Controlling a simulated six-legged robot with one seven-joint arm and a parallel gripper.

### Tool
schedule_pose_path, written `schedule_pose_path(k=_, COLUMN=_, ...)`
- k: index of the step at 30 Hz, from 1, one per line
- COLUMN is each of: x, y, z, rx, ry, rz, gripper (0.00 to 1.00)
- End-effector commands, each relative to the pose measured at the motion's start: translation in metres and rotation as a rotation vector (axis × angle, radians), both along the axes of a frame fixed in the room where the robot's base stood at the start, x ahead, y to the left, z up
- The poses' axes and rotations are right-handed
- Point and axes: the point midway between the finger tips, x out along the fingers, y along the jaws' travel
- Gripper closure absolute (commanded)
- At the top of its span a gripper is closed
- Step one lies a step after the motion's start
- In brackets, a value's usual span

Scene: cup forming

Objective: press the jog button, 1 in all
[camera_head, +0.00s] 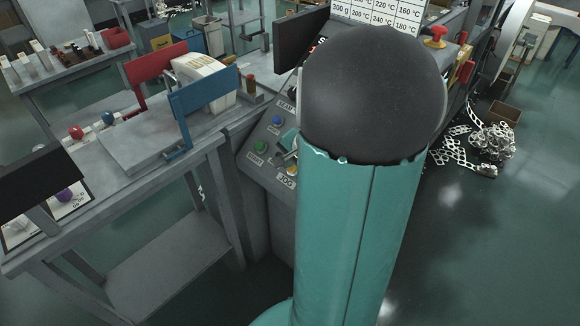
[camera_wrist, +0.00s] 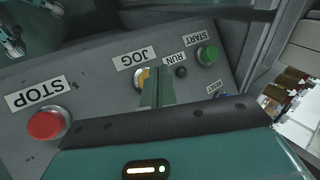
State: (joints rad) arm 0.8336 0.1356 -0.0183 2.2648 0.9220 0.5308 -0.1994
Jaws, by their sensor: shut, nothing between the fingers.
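The jog button (camera_wrist: 141,77) is yellow and sits on the grey control panel below the upside-down JOG label in the wrist view. My gripper (camera_wrist: 154,72) is shut and empty, its two green fingers side by side. The fingertips lie over the right part of the button and hide some of it. I cannot tell whether they touch it or are just above it. In the head view the JOG label (camera_head: 288,182) shows at the panel's lower edge, and my arm hides most of the gripper.
On the panel are a red STOP button (camera_wrist: 48,123) at the left, a black RUN knob (camera_wrist: 181,72) and a green START button (camera_wrist: 208,54) at the right. A bench (camera_head: 150,215) stands left of the panel.

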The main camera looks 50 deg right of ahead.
Motion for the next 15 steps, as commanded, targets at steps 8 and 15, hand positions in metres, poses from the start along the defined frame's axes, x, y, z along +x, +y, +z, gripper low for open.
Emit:
schedule_pose_path(k=8, x=0.0000, y=-0.0031, z=-0.0049, rx=0.001, ry=0.001, rz=0.000, gripper=1.00)
schedule_pose_path(k=15, x=0.0001, y=-0.0049, z=-0.0071, rx=0.000, ry=0.000, rz=0.000, gripper=1.00)
